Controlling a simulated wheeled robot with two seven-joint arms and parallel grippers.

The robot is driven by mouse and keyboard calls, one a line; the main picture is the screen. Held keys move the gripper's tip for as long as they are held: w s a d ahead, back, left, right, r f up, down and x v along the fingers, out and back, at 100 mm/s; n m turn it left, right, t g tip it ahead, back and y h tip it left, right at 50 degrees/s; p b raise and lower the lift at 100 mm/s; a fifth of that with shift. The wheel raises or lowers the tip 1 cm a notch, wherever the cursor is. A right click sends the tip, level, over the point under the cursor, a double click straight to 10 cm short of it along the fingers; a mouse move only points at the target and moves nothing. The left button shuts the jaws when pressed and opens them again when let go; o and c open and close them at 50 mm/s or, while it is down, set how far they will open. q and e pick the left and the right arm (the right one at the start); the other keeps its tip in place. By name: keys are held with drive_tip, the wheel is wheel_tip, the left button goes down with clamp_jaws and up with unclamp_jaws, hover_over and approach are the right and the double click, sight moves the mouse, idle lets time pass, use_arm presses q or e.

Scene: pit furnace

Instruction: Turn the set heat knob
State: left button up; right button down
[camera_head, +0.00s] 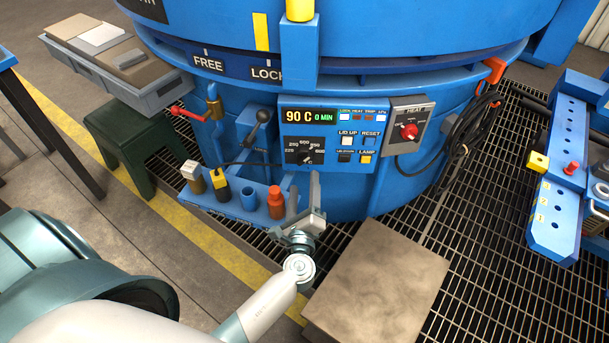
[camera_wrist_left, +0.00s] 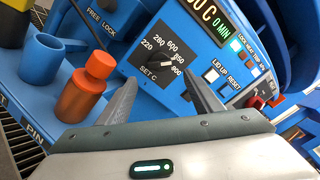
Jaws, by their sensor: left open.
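The black set-heat dial (camera_head: 304,150), marked SET C in the left wrist view, is on the blue control panel under a display reading 90 C and 0 MIN. Its knob (camera_wrist_left: 167,62) sits in a ring of numbers from 220 upward. My left gripper (camera_head: 304,190) is in front of and below the dial, open and empty. In the left wrist view its fingers (camera_wrist_left: 160,82) stand apart, with the dial visible beyond and between them, with no contact visible. My right gripper is not in view.
A blue shelf (camera_head: 229,205) holds an orange-red bottle (camera_head: 276,203) and a blue cup (camera_head: 249,199), close left of my left gripper. A grey HEAT box with a red knob (camera_head: 409,131) is right of the panel. A flat plate (camera_head: 378,283) lies on the grating.

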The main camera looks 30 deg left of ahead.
use_arm(q)
drive_tip(key=v, duration=1)
drive_tip(key=shift+b, duration=0.4)
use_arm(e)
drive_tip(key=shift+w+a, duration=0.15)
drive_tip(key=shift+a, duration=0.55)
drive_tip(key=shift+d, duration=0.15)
